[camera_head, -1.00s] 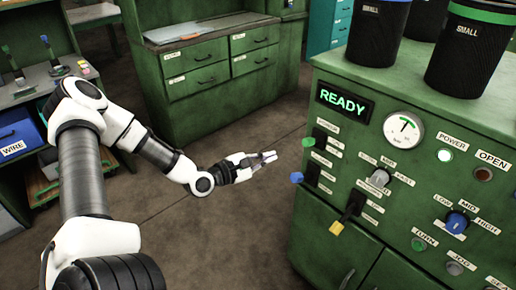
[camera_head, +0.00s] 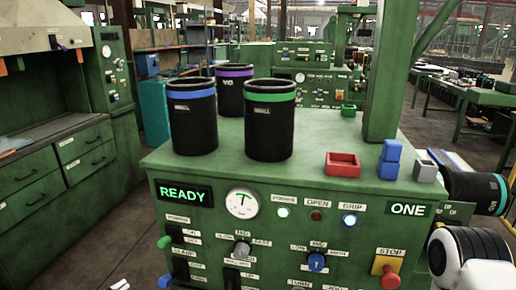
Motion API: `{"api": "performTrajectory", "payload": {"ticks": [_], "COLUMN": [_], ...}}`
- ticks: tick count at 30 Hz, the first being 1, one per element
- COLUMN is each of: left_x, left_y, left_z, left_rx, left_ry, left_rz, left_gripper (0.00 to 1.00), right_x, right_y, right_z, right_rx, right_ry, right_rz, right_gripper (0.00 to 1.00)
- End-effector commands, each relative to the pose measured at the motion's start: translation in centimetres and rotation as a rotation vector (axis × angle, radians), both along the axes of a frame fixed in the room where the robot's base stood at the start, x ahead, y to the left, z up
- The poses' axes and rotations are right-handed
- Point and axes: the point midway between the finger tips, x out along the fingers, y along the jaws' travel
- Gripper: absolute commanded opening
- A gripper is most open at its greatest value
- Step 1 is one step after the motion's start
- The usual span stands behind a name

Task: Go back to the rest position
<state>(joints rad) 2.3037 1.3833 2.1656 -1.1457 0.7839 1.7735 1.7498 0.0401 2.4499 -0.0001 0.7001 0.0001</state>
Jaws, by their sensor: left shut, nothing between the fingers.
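In the head view only the pale fingertips of my left gripper (camera_head: 121,284) show, at the bottom edge left of the green machine. They are shut and empty, low over the floor and apart from the machine. The rest of my left arm is out of frame. Part of my right arm (camera_head: 478,250) shows at the lower right edge, beside the machine. My right gripper is out of view.
The green machine (camera_head: 240,270) carries black sleeves with blue (camera_head: 194,120), purple (camera_head: 232,95) and green (camera_head: 270,125) bands, plus a red bin (camera_head: 342,164). A dark teal-ringed cylinder (camera_head: 470,188) sits at right. Green drawers (camera_head: 45,180) stand at left.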

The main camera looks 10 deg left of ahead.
Motion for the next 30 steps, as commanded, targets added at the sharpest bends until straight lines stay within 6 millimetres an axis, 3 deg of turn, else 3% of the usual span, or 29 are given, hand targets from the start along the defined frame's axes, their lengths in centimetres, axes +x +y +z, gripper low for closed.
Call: {"api": "performTrajectory", "payload": {"ticks": [5, 8, 12, 15, 19, 22, 30], "left_x": [-1.2, -3.6, -9.0, -13.3, -18.6, -21.4, -23.5], "left_y": [-6.5, -11.1, -16.3, -18.4, -19.5, -19.1, -16.2], "left_z": [-4.5, -8.6, -14.2, -17.1, -19.5, -20.1, -19.7], "left_rx": [0.154, 0.26, 0.522, 0.724, 1.001, 1.196, 1.53], "left_ry": [0.194, 0.363, 0.539, 0.611, 0.648, 0.638, 0.519], "left_rz": [-0.232, -0.371, -0.598, -0.776, -1.032, -1.213, -1.551], "left_gripper": [0.0, 0.0, 0.0, 0.0, 0.0, 0.0, 0.0], "right_x": [0.0, 0.0, 0.0, 0.0, 0.0, 0.0, 0.0], "right_y": [0.0, 0.0, 0.0, 0.0, 0.0, 0.0, 0.0], "right_z": [0.0, 0.0, 0.0, 0.0, 0.0, 0.0, 0.0], "right_rx": [0.0, 0.0, 0.0, 0.0, 0.0, 0.0, 0.0], "right_ry": [0.0, 0.0, 0.0, 0.0, 0.0, 0.0, 0.0], "right_rz": [0.0, 0.0, 0.0, 0.0, 0.0, 0.0, 0.0], "right_gripper": [0.4, 0.4, 0.4, 0.4, 0.4, 0.4, 0.4]}}
